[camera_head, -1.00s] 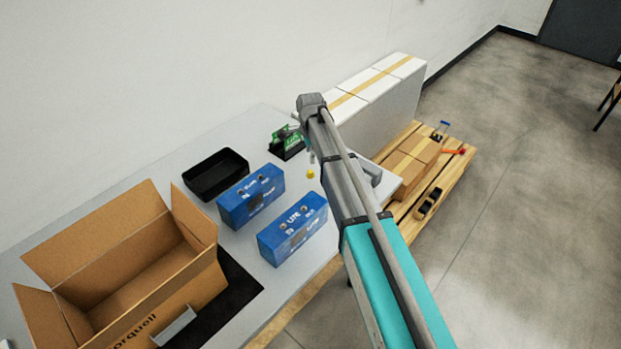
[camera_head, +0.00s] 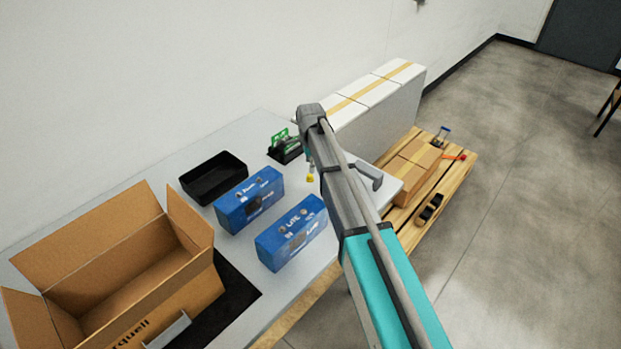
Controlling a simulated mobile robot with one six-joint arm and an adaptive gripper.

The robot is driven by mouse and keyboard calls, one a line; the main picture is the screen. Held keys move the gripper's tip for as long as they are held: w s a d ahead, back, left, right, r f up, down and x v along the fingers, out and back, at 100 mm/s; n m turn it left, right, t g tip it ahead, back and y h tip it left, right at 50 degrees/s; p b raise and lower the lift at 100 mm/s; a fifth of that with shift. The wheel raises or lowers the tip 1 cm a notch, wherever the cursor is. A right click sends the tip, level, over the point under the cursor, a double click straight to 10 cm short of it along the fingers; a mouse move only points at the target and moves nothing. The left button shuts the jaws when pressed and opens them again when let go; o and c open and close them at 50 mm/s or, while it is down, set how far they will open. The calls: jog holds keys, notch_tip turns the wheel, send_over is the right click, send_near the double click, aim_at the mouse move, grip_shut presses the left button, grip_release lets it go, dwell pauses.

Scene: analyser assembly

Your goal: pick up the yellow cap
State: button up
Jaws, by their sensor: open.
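The yellow cap (camera_head: 310,179) is a small yellow spot on the light grey table, right of the two blue boxes. My arm crosses the picture from the lower right, and its links hide most of my gripper. A small pale part of my gripper (camera_head: 311,168) shows beside the arm, just above the cap in the picture. The gripper is open. I cannot tell whether it touches the cap.
Two blue boxes (camera_head: 291,233) stand left of the cap. A black tray (camera_head: 214,178), a green-and-black item (camera_head: 285,147) and an open cardboard box (camera_head: 115,270) are on the table (camera_head: 240,132). White boxes (camera_head: 375,97) and a pallet (camera_head: 455,185) lie beyond the arm.

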aim_at(310, 177)
jog(key=shift+f+b, duration=2.4)
jog(key=shift+f, duration=0.1)
jog(key=c, duration=0.8)
